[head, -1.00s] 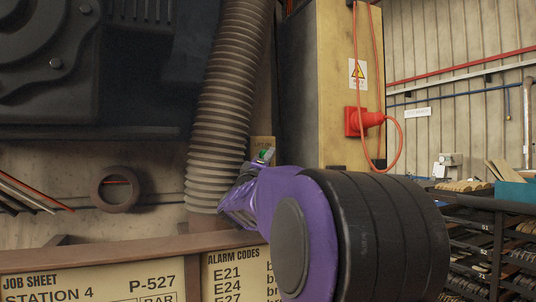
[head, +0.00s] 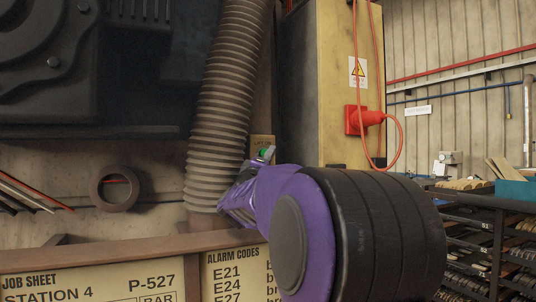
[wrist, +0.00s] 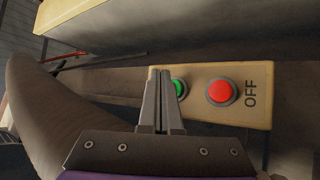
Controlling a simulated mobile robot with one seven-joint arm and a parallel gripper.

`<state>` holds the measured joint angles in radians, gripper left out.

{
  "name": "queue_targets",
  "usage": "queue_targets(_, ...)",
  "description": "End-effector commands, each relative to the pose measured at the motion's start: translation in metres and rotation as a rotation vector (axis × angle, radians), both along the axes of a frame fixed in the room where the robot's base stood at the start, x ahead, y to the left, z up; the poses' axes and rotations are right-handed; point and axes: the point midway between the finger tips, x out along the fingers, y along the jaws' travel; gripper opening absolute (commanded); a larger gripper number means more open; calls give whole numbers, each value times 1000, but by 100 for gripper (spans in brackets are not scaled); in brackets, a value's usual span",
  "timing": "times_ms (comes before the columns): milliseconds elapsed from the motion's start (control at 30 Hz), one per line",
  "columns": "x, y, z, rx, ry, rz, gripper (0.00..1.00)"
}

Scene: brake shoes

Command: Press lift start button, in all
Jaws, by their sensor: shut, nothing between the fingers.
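A tan control box (wrist: 200,112) carries a green button (wrist: 178,87) and a red button (wrist: 221,91) marked OFF in the wrist view. My gripper (wrist: 160,72) is shut and empty. Its fingertips overlap the left part of the green button in that view; I cannot tell whether they touch it. In the head view the box (head: 262,141) shows as a small tan patch with the green button (head: 264,152) just above my purple wrist. My arm hides the rest of the box and most of the gripper there.
A ribbed hose (head: 215,110) hangs just left of the box. A yellow cabinet (head: 345,90) with a red plug (head: 362,121) and looped cable stands to the right. Job sheet (head: 90,285) and alarm code (head: 235,280) boards are below.

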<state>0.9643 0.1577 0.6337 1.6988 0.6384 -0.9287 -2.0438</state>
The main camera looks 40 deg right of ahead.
Motion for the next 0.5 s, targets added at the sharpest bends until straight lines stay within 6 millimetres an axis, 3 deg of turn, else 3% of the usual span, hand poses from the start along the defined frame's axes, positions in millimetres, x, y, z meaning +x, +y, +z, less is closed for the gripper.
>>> queue_targets(33, 10, 17, -5, 1, 12, 36, 0)
queue_targets(100, 8, 20, -7, 2, 14, 36, 0)
queue_targets(500, 6, 25, -10, 1, 17, 35, 0)
